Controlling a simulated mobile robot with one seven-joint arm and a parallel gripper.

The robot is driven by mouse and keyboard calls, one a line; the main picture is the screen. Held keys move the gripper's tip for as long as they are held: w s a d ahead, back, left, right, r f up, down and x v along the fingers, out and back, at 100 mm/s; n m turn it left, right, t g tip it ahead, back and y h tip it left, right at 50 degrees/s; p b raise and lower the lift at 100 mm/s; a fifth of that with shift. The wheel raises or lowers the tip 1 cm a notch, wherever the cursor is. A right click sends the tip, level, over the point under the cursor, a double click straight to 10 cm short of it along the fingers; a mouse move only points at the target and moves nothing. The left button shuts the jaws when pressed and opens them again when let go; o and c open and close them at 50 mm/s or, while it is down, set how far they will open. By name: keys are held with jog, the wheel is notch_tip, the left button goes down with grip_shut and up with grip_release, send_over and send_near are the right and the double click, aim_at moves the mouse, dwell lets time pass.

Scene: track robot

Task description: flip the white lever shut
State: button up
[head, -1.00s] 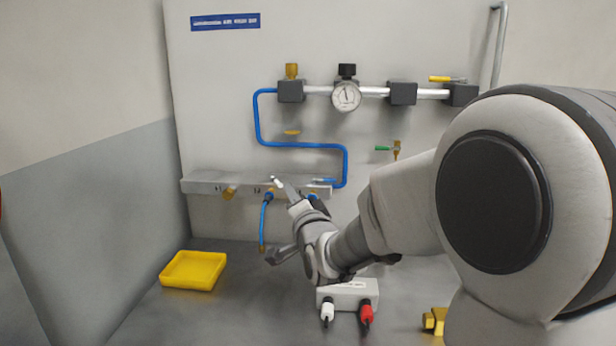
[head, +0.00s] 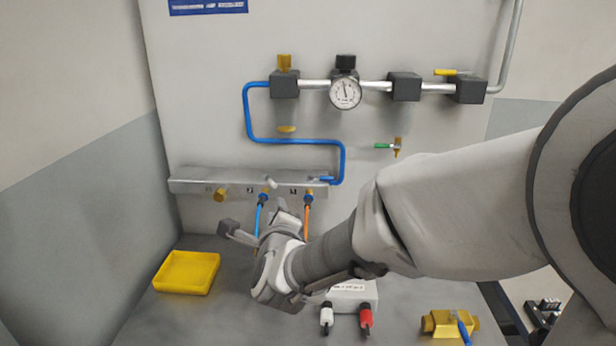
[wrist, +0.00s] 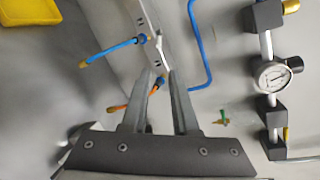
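The white lever (head: 271,182) is a small tilted handle on the front of the grey manifold (head: 190,184), above the blue hose's fitting. It also shows in the wrist view (wrist: 159,42), just beyond my fingertips. My gripper (head: 283,207) is below the lever in the head view, partly hidden by my own wrist. In the wrist view my gripper (wrist: 162,72) has its two fingers apart, with nothing held between them. The fingertips look close to the manifold; I cannot tell whether they touch it.
A blue hose (wrist: 110,48) and an orange hose (wrist: 132,97) hang from the manifold near my fingers. A pressure gauge (head: 345,93) and pipes are above. A yellow tray (head: 187,272) is at the left on the bench, and a box with white and red plugs (head: 348,292) is below my arm.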

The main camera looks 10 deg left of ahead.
aim_at(274, 187)
jog(key=p+x, duration=0.2)
jog(key=x, duration=1.5)
jog(key=shift+a+f, duration=0.2)
grip_shut()
